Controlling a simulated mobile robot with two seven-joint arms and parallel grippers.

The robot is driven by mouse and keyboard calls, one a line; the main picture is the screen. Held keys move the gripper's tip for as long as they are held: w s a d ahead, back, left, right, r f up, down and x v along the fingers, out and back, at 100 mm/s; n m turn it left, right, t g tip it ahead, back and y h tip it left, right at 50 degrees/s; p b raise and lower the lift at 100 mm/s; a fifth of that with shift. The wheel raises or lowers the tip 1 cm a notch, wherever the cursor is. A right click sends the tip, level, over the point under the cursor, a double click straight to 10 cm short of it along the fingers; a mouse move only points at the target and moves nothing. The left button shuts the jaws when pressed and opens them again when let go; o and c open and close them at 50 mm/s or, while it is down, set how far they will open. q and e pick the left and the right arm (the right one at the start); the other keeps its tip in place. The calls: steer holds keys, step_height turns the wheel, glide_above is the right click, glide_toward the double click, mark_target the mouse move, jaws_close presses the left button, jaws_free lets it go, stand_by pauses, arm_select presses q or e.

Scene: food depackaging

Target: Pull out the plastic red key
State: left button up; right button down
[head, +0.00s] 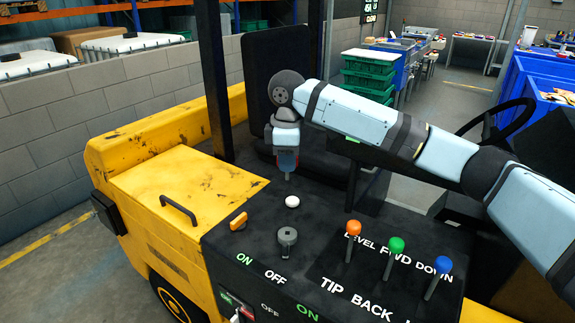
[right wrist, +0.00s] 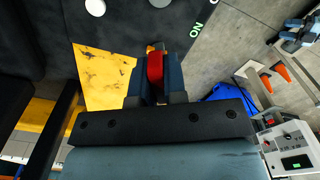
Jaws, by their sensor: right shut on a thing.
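My right gripper (head: 287,160) hangs pointing down above the black control panel (head: 340,256). It is shut on the red key (right wrist: 155,68), which sits between the dark blue fingers in the right wrist view. In the head view a thin grey tip shows below the fingers, over the panel near a white round button (head: 292,201); it appears apart from the panel. My left gripper is not in view.
An orange knob (head: 239,221) sits on the panel's left. Levers with orange (head: 353,228), green (head: 397,244) and blue (head: 439,262) balls stand at the right, below my right arm. A yellow hood (head: 185,190) with a black handle lies left. The seat (head: 278,75) is behind.

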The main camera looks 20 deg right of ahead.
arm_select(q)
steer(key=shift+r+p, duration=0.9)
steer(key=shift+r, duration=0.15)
